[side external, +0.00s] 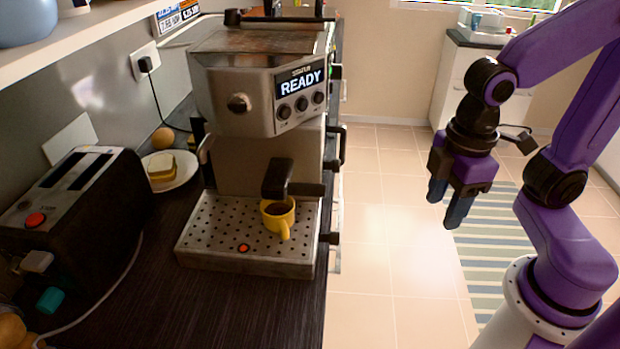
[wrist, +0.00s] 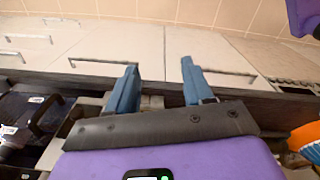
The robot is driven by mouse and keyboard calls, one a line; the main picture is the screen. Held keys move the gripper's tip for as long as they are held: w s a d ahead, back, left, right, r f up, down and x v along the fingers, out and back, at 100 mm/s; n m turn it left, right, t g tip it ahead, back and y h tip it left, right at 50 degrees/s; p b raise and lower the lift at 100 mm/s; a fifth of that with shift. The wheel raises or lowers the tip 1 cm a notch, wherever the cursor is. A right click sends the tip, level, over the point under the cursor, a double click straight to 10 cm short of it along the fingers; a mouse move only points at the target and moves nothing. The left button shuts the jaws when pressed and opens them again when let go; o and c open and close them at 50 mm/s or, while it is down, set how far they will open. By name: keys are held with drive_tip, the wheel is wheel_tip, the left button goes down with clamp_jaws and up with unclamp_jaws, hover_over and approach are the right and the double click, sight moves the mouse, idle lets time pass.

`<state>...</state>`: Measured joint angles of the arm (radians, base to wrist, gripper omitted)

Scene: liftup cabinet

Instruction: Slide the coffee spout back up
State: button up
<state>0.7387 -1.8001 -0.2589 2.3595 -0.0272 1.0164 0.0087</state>
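The coffee machine (side external: 235,100) stands on the dark counter in the side external view. Its black coffee spout (side external: 277,178) sticks out from the front, low over a yellow cup (side external: 279,216), and looks almost at the rim. Whether spout and cup touch I cannot tell. The cup stands on the perforated drip tray (side external: 212,236). My gripper (side external: 447,212) hangs over the floor to the right of the machine, well apart from the spout, fingers pointing down. In the wrist view my gripper (wrist: 158,82) has its two blue fingers spread, with nothing between them. I cannot make out the spout there.
A black toaster (side external: 85,205) and a plate with a sandwich (side external: 170,172) are left of the machine. Black levers (side external: 333,150) jut from its right side. Open floor (side external: 390,240) lies between counter and gripper. The wrist view shows cabinet fronts with handles (wrist: 103,63).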

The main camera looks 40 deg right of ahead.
drive_tip(key=w+a+r+m, duration=0.1)
drive_tip(key=w+a+r, duration=0.7)
drive_tip(key=w, duration=0.2)
drive_tip(key=m+t+h, duration=0.1)
drive_tip(key=m+h, duration=0.1)
approach(319, 186)
drive_tip(key=f, duration=0.3)
drive_tip(key=d+f, duration=0.1)
drive_tip(key=f, duration=0.2)
drive_tip(key=w+f, duration=0.1)
drive_tip(key=f, duration=0.2)
drive_tip(key=shift+d, duration=0.25)
